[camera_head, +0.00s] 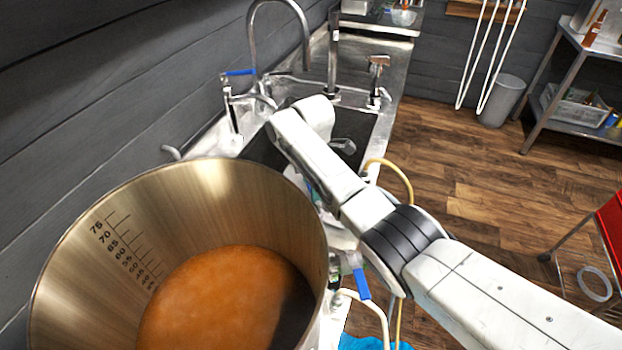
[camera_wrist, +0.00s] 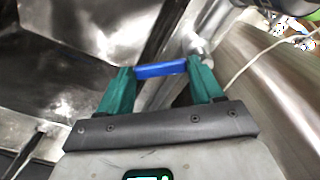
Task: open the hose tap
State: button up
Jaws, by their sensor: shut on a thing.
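A blue lever handle (camera_wrist: 160,70) lies between the two green fingers of my gripper (camera_wrist: 162,78) in the wrist view, and my gripper is shut on it. A metal tap body (camera_wrist: 195,45) shows just beyond the lever. In the head view my gripper is hidden behind my own arm and the kettle rim, so the held lever cannot be made out there. Another tap by the wall has a blue lever (camera_head: 238,72), and a valve on the kettle's right side has a blue lever (camera_head: 361,284).
A large steel kettle (camera_head: 205,205) with orange-brown liquid fills the lower left. The sink bench (camera_head: 345,75) stands behind it with a tall curved faucet (camera_head: 281,5). A yellow hose (camera_head: 401,172) hangs at its edge.

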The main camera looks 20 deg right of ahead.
jog(key=n, duration=0.2)
jog(key=a+n, duration=0.2)
jog(key=n, duration=0.1)
jog(key=shift+s+a+n, duration=0.15)
jog(key=shift+a+n, duration=0.1)
jog(key=shift+n, duration=0.05)
jog(key=shift+s+a+n+p, duration=0.25)
jog(key=shift+a+n, duration=0.2)
jog(key=shift+n, duration=0.8)
jog(key=shift+s+a+n+p, duration=0.15)
jog(key=shift+s+a+n, duration=0.25)
jog(key=shift+n, duration=0.85)
jog(key=shift+a, duration=0.1)
jog(key=o, duration=1.5)
jog(key=shift+r+b, duration=0.6)
jog(key=shift+r, duration=4.85)
